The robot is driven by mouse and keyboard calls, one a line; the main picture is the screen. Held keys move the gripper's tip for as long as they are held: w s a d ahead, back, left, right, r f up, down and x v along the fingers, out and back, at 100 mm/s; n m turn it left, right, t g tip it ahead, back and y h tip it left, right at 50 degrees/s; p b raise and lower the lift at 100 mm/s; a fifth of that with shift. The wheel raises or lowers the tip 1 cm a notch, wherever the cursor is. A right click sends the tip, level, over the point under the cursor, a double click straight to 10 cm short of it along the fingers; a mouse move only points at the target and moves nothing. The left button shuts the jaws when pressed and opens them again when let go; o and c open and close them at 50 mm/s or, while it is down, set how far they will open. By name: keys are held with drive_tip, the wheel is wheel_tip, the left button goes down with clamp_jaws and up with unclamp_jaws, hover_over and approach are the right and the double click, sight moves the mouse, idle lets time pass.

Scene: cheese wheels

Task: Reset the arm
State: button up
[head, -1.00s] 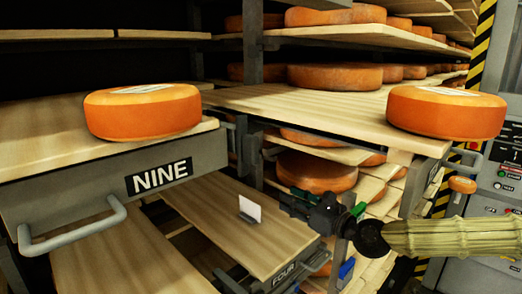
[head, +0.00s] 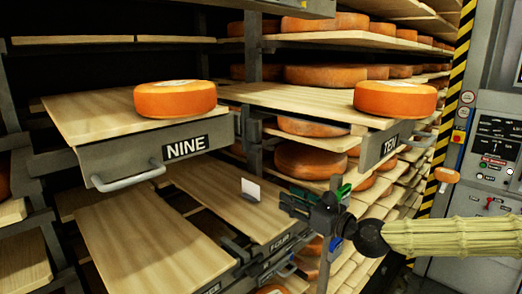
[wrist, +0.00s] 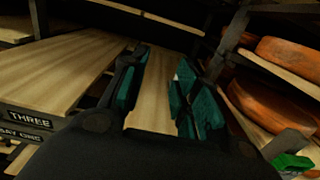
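My gripper (head: 292,202) hangs in front of the shelving in the head view, to the right of a small white card (head: 250,190). My arm (head: 440,238) reaches in from the right edge. In the wrist view my gripper (wrist: 160,85) has its two teal-padded fingers apart, with bare plank visible between them and nothing held. A wooden shelf (wrist: 60,75) labelled THREE lies to its left.
Orange cheese wheels sit on the pulled-out shelf NINE (head: 95,118) and shelf TEN (head: 270,96). Shelf FOUR (head: 225,205) is lower down. More wheels (wrist: 270,105) lie to the right in the wrist view. A grey control panel (head: 495,150) stands at the right.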

drive_tip(key=s+a+f+n+g+h, duration=0.1)
drive_tip(key=s+a+f+n+g, duration=0.4)
drive_tip(key=f, duration=0.7)
drive_tip(key=s+f+n+h, duration=0.2)
drive_tip(key=s+f, duration=0.6)
drive_tip(key=f, duration=0.3)
drive_tip(key=s+a+f+n+g+h, duration=0.1)
drive_tip(key=s+a+f+n+g, duration=0.4)
drive_tip(key=f, duration=0.7)
drive_tip(key=s+d+f+n+g+h, duration=0.1)
drive_tip(key=s+d+f+n+h, duration=0.15)
drive_tip(key=s+d+f, duration=0.4)
drive_tip(key=s+d+f+n+h, duration=0.2)
drive_tip(key=s+d+f+n, duration=0.2)
drive_tip(key=s+f, duration=0.4)
drive_tip(key=s+d+f+n+g+h, duration=0.2)
drive_tip(key=s+d+f+n+h, duration=0.2)
drive_tip(key=s+d+n, duration=0.65)
wheel_tip(320, 180, down, 14)
drive_tip(key=s+d+m+b, duration=0.1)
drive_tip(key=d+m+b, duration=0.1)
drive_tip(key=b, duration=1.2)
drive_tip(key=shift+d+r, duration=0.2)
drive_tip(key=shift+d, duration=0.1)
